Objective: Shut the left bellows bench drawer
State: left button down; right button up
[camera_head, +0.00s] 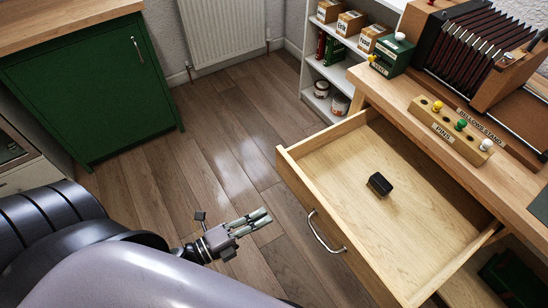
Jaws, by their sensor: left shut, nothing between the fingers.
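The left bellows bench drawer (388,185) is pulled far out of the wooden bench (410,108). A small black block (379,184) lies on its floor. The drawer's front panel (335,232) faces the lower left and carries a curved metal handle (324,233). My left gripper (262,217) is shut and empty. It appears in front of the drawer's front, left of the handle, with a visible gap between them. My right gripper is not in view.
A green cabinet (95,95) stands at the upper left, with a radiator (221,40) behind. A white shelf (326,74) holds boxes and tins. The bench top bears the bellows (478,45) and a pin rack (450,132). The wooden floor (205,150) between is clear.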

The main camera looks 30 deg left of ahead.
aim_at(310, 191)
pick_arm(q)
jog(key=x, duration=1.2)
jog(key=shift+w+d, duration=0.15)
jog(key=shift+w, duration=0.15)
